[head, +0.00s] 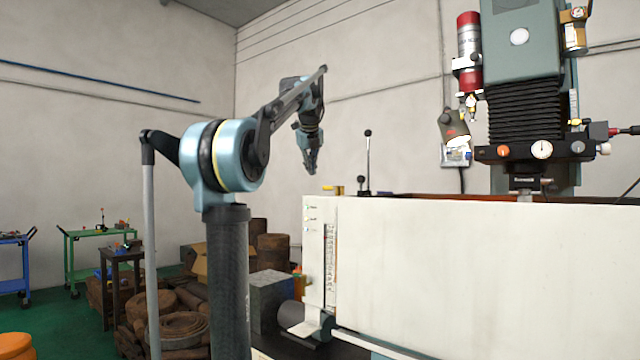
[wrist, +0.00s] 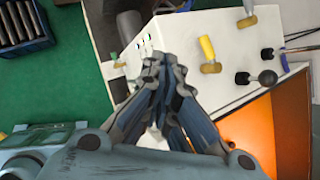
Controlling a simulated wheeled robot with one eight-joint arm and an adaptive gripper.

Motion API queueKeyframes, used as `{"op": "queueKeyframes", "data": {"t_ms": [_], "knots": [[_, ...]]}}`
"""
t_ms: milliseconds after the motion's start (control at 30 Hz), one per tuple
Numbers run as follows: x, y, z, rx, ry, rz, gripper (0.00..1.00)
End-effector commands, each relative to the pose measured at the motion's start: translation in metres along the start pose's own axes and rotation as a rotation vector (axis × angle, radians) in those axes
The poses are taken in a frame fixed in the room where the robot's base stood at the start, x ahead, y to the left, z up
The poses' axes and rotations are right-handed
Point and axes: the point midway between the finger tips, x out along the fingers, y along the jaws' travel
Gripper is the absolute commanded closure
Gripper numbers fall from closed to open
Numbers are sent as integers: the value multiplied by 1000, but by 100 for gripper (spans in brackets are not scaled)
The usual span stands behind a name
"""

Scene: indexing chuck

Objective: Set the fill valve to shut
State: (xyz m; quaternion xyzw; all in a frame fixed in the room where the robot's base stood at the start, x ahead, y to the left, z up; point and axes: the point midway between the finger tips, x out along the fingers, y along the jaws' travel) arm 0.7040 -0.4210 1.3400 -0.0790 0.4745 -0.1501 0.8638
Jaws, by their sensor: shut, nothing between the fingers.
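My gripper (head: 312,170) is shut and empty. In the head view it hangs in the air above and to the left of the white cabinet's top. In the wrist view its closed fingers (wrist: 165,75) point at the cabinet top. A brass valve with a yellow handle (wrist: 207,47) stands just right of the fingertips, apart from them; a yellow handle also shows in the head view (head: 328,188). A second brass valve with a pale handle (wrist: 247,14) stands farther up in the wrist view. I cannot read which one is the fill valve.
A black ball-knob lever (wrist: 266,78) stands right of the valves, and a tall one rises in the head view (head: 367,133). The white cabinet (head: 430,260) has small labels (head: 311,208) at its left end. An orange surface (wrist: 290,120) lies behind the levers.

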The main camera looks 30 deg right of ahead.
Motion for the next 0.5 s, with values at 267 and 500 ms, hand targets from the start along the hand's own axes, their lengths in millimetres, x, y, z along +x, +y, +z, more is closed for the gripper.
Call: {"op": "queueKeyframes", "data": {"t_ms": [267, 500], "knots": [[-6, 0, -14, -488, 107, -261, 100], [-15, -2, -12, -715, 153, -380, 100]]}}
